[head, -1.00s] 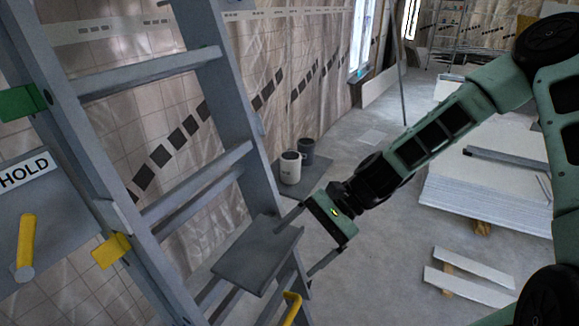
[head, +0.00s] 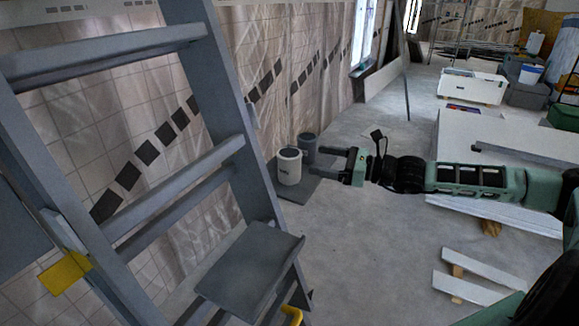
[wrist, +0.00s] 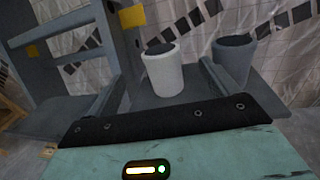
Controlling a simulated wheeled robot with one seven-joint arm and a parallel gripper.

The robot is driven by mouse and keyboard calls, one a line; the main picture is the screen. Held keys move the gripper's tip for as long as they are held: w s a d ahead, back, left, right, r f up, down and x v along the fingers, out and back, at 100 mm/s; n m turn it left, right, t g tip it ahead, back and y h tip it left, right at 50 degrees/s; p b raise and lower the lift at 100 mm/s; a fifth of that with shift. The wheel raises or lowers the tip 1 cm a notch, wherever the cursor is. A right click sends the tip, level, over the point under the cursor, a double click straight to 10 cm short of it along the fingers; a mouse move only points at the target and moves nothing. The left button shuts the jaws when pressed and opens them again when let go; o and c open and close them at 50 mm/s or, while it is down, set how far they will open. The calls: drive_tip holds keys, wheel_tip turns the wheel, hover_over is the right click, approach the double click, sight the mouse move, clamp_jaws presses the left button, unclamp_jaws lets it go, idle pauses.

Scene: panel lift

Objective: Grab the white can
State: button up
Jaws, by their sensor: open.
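My gripper (head: 316,161) is open and empty, to the right of the white can. In the wrist view the white can appears between my two fingers and beyond them, apart from both.
A grey ladder (head: 237,145) with a small platform (head: 250,262) stands close on the left. White panels (head: 477,290) lie on wood blocks at the lower right. A panel stack (head: 480,212) is at the right. Open floor (head: 385,255) lies in the middle.

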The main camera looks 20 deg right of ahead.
sight(283, 151)
drive_tip(key=x, duration=1.1)
drive_tip(key=shift+w+a+f, duration=0.1)
drive_tip(key=shift+f, duration=0.1)
drive_tip(key=c, duration=1.2)
